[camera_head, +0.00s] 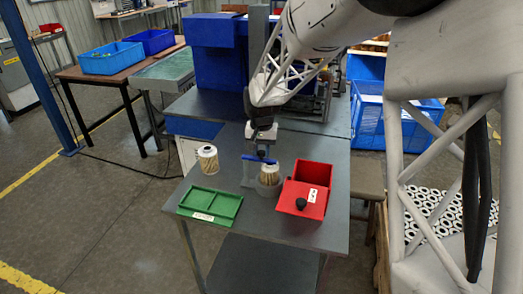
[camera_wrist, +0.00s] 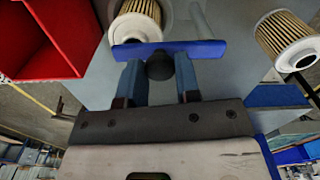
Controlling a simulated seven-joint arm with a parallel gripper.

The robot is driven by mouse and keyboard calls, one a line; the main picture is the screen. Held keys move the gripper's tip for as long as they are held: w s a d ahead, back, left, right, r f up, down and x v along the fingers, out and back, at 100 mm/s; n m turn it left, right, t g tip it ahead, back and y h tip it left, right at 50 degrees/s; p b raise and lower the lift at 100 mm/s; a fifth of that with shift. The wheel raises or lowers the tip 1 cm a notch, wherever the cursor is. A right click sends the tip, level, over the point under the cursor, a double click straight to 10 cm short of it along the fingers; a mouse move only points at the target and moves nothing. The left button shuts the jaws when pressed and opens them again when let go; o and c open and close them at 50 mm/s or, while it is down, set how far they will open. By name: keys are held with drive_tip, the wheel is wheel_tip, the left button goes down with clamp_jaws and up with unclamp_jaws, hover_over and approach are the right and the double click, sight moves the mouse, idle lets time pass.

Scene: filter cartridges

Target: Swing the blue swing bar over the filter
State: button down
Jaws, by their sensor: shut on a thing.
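The blue swing bar (camera_head: 256,158) lies level behind the filter (camera_head: 269,172), which stands upright in a grey round holder (camera_head: 268,187) on the table. My gripper (camera_head: 262,151) is above the bar. In the wrist view, my gripper (camera_wrist: 160,70) has a finger on each side of the black knob (camera_wrist: 158,67) on the blue swing bar (camera_wrist: 205,49) and is shut on it. There the bar's left part overlaps the edge of the filter (camera_wrist: 136,20) in the picture. Whether they touch, I cannot tell.
A second filter (camera_head: 208,160) stands on the table to the left, and also shows in the wrist view (camera_wrist: 286,38). A green tray (camera_head: 210,204) lies at the front left. A red bin (camera_head: 312,172) with a black knob in front stands right of the holder, close to it.

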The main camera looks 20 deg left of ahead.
drive_tip(key=shift+s, duration=0.1)
drive_tip(key=shift+s+a+m, duration=0.1)
drive_tip(key=shift+s+m, duration=0.25)
drive_tip(key=shift+m, duration=0.45)
drive_tip(key=shift+s+m, duration=0.35)
drive_tip(key=shift+m, duration=0.45)
drive_tip(key=shift+s+a+m, duration=0.65)
drive_tip(key=shift+m, duration=1.35)
drive_tip(key=shift+s+a+m, duration=0.6)
drive_tip(key=shift+a+m, duration=0.1)
drive_tip(key=shift+m, duration=1.3)
drive_tip(key=shift+s+a+m, duration=0.65)
drive_tip(key=shift+m, duration=1.35)
drive_tip(key=c, duration=0.8)
unclamp_jaws()
drive_tip(key=shift+r, duration=0.1)
